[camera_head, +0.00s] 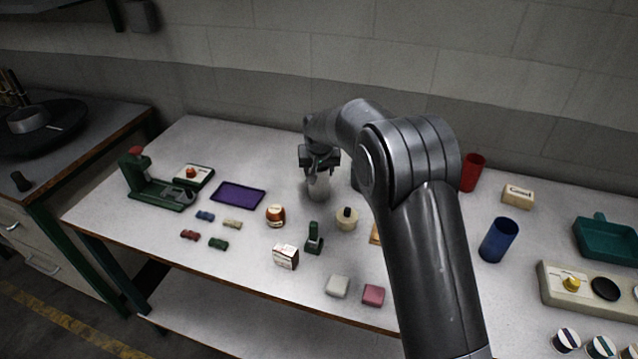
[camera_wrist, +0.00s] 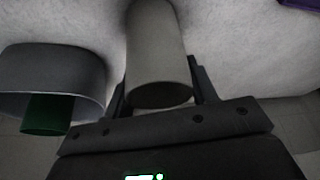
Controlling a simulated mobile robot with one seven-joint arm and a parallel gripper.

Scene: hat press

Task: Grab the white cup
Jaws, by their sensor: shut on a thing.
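The white cup (camera_head: 318,189) is upright at the back middle of the table, under my gripper (camera_head: 319,168). It looks greyish in this light. In the wrist view the cup (camera_wrist: 156,45) lies between the two fingers of my gripper (camera_wrist: 161,82), with its dark open end toward the palm. My gripper is shut on the cup. The gripper covers the cup's upper part in the head view. I cannot tell whether the cup's base touches the table.
A grey round thing (camera_wrist: 50,72) with a green part stands close beside the cup in the wrist view. A purple tray (camera_head: 238,195), an orange-brown jar (camera_head: 276,215) and a cream round pot (camera_head: 346,220) are nearby. A blue cup (camera_head: 498,240) and red cup (camera_head: 473,172) stand right of my arm.

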